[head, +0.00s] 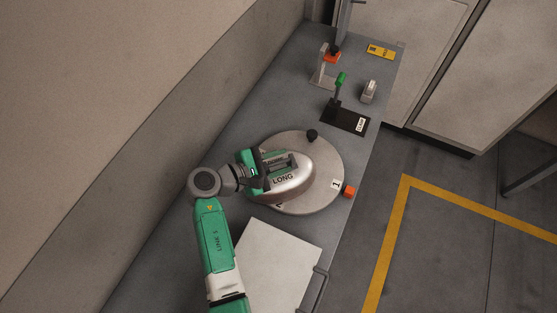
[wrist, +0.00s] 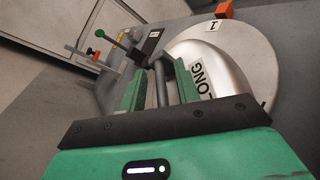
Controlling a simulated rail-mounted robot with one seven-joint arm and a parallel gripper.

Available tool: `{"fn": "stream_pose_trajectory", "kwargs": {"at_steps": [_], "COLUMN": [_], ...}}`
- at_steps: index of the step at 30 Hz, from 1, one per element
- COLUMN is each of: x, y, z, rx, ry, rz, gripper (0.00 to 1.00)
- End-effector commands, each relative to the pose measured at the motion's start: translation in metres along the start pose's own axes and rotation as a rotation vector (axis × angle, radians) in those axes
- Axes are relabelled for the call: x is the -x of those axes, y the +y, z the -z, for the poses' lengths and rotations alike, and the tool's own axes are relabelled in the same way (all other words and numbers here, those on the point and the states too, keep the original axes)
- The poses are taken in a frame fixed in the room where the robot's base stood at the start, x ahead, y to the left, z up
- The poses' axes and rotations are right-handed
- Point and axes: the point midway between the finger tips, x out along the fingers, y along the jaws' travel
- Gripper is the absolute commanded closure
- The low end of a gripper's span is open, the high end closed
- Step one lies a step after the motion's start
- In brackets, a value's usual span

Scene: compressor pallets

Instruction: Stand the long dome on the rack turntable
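The long dome (head: 293,184) is a silvery rounded shell with a "LONG" label, upright over the round grey rack turntable (head: 325,158). Whether its underside touches the plate or hangs slightly above it cannot be told. My gripper (head: 272,165) is at the dome's upper left side in the head view. In the wrist view my gripper (wrist: 160,88) has its two green fingers on either side of a dark handle bar. I cannot tell whether the fingers press on the bar. The dome (wrist: 205,62) also shows in the wrist view, right of the fingers.
A pale panel (head: 273,265) lies in front.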

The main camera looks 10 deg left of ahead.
Motion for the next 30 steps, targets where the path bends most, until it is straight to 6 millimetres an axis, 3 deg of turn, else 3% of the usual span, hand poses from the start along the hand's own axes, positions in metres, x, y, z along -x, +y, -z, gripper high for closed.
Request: {"fn": "stream_pose_trajectory", "kwargs": {"at_steps": [8,21,25,30], "x": [0.002,0.101,0.116,0.122], "y": [0.003,0.003,0.002,0.002], "z": [-0.004,-0.003,-0.003,-0.002], "rx": [-0.001,0.000,0.000,0.000], "ry": [0.000,0.001,0.000,0.000], "rz": [-0.001,-0.003,-0.001,0.000], "gripper": [0.68,0.68,0.68,0.68]}}
